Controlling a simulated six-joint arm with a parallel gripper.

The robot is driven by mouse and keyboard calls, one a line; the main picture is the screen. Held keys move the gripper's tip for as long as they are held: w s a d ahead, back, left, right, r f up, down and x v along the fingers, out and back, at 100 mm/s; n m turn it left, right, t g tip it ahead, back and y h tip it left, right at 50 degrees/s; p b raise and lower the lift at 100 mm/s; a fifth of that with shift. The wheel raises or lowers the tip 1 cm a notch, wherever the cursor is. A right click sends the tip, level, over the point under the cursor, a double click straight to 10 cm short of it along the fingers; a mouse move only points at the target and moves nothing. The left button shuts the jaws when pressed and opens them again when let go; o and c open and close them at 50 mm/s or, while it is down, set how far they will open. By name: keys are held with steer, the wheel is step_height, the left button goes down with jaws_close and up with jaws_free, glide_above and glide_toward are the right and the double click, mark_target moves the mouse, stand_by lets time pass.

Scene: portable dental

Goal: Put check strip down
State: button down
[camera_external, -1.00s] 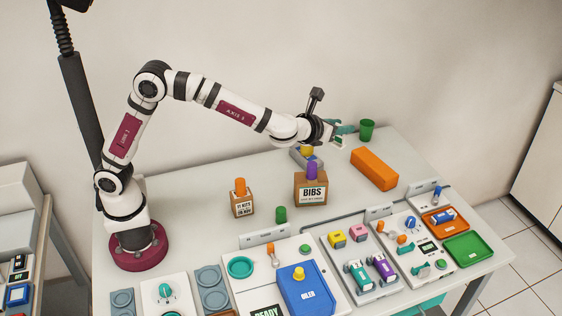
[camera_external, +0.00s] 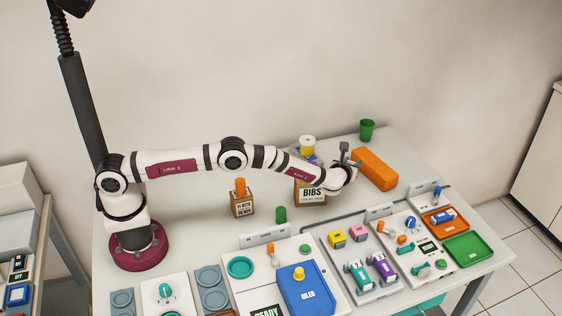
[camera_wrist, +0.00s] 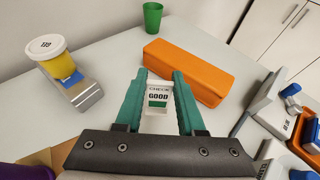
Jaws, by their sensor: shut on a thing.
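The check strip (camera_wrist: 158,97) is a small white card with "CHECK GOOD" lettering and a green patch. In the wrist view it sits upright between the two teal fingers of my gripper (camera_wrist: 160,75), which are shut on it. In the external view my gripper end (camera_external: 345,173) is low over the table, between the BIBS box and the orange block. Its fingers and the strip are hidden there. Whether the strip touches the table I cannot tell.
The long orange block (camera_external: 374,169) lies just beyond the fingers. A green cup (camera_external: 367,130) stands at the back. A white-lidded yellow jar (camera_wrist: 50,57) sits on a metal stand at left. The BIBS box (camera_external: 309,194) and coloured trays are nearby.

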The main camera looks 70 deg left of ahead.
steer(key=shift+f, duration=1.2)
steer(key=shift+f, duration=0.6)
steer(key=c, duration=0.5)
jaws_free()
steer(key=shift+s+f, duration=0.1)
